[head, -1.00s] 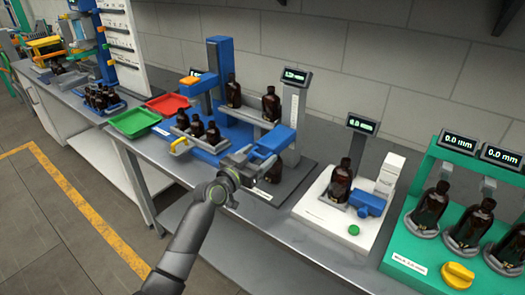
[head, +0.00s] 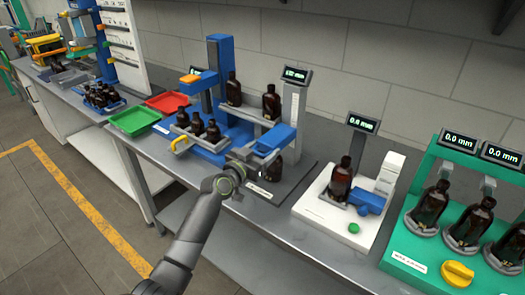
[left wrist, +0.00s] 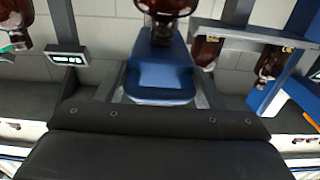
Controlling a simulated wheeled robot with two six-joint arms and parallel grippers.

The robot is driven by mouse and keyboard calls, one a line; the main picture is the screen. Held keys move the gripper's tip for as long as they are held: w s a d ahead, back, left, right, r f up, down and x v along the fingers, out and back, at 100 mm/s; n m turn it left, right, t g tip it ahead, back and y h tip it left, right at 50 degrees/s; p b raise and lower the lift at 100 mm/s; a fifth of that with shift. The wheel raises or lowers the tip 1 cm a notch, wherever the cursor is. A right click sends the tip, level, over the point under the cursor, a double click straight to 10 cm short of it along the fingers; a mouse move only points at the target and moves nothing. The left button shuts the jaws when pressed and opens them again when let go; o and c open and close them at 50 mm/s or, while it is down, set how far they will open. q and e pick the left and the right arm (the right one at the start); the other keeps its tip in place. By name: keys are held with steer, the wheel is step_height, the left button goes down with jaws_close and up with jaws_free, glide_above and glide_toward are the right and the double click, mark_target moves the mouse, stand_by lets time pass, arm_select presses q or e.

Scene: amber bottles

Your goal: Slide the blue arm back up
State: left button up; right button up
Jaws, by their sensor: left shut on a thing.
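The blue arm (head: 275,139) sticks out from the pale upright scale (head: 294,105) of a height gauge with a small dark display (head: 295,74). It sits low on the scale, above a brown bottle (head: 273,169) on the dark base. My left gripper (head: 252,158) is at the near end of the blue arm and shut on it; its fingertips are hard to make out. In the left wrist view a blue block (left wrist: 160,78) lies just beyond my dark gripper body, with brown glass above it. My right gripper is not in view.
A blue stand (head: 220,75) with shelves of brown bottles is close on the left. A white gauge (head: 322,208) with a bottle and a green gauge (head: 410,232) stand to the right. Green (head: 134,121) and red (head: 166,102) trays lie further left.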

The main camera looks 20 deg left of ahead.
arm_select(q)
step_height(320, 180, up, 6)
steer(key=p, duration=0.3)
steer(key=shift+r, duration=0.3)
steer(key=o, duration=1)
steer(key=shift+d, duration=0.1)
steer(key=shift+o, duration=0.2)
steer(key=b+v, duration=0.2)
steer(key=v, duration=1.5)
steer(key=shift+s+b, duration=0.25)
steer(key=shift+b, duration=0.1)
